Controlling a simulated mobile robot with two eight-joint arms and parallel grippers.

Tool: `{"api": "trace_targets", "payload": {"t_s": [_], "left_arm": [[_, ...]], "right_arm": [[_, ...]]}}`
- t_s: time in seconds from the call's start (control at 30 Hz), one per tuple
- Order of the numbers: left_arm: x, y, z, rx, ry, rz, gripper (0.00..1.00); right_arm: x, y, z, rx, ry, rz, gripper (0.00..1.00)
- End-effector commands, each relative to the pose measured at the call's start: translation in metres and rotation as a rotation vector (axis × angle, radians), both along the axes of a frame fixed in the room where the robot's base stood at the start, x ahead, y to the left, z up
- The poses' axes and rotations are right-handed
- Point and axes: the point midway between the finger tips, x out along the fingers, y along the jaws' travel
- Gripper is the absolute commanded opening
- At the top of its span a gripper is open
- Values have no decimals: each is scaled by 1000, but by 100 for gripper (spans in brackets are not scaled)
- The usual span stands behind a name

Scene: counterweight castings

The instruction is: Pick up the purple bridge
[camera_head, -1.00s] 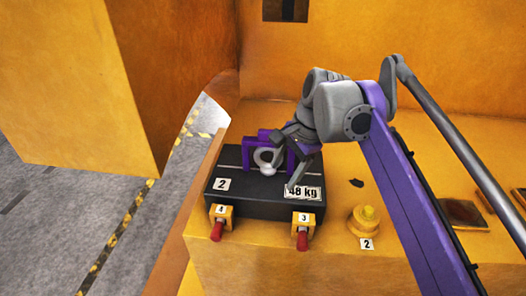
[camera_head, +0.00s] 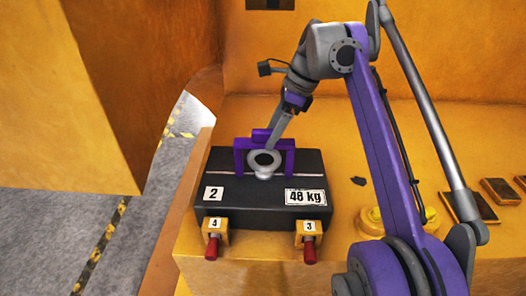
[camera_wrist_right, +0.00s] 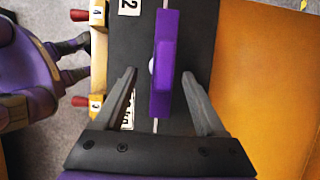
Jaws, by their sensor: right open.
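The purple bridge (camera_head: 246,146) stands like an arch on top of a black casting (camera_head: 225,175) marked 2 and 48 kg, behind a grey ring (camera_head: 263,172). In the right wrist view the bridge (camera_wrist_right: 162,62) shows from above as a narrow purple bar. My right gripper (camera_head: 273,141) is over the bridge, pointing down. In the wrist view its two fingers (camera_wrist_right: 158,78) are spread, one on each side of the bridge's line, with gaps visible. How far down the fingertips reach along the bridge is hard to tell. My left gripper is not in view.
Two red-tipped clamps labelled 4 (camera_head: 213,238) and 3 (camera_head: 307,242) sit at the casting's front edge. A yellow round piece (camera_head: 371,220) is partly hidden by my right arm. Small dark-topped blocks (camera_head: 498,191) lie at the right. An orange wall (camera_head: 60,90) rises at left.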

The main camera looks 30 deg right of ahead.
Motion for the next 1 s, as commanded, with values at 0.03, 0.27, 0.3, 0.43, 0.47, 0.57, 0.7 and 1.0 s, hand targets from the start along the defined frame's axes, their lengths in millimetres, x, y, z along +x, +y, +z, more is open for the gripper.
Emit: {"api": "trace_targets", "payload": {"t_s": [0.03, 0.27, 0.3, 0.43, 0.47, 0.57, 0.7, 1.0], "left_arm": [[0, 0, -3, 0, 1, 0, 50], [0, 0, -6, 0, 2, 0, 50], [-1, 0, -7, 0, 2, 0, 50], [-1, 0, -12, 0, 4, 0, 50], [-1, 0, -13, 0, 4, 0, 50], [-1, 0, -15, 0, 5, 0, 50], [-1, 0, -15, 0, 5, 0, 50], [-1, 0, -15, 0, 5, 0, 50]], "right_arm": [[2, 3, -8, 0, 0, 3, 72], [6, 9, -24, -1, -1, 1, 72], [8, 11, -29, 0, -1, 2, 72], [14, 20, -47, 0, -1, 4, 72], [15, 21, -51, -1, 0, 3, 72], [17, 25, -62, 0, -1, 2, 72], [18, 26, -66, -1, -1, 1, 72], [18, 26, -65, -1, -1, 1, 49]]}}
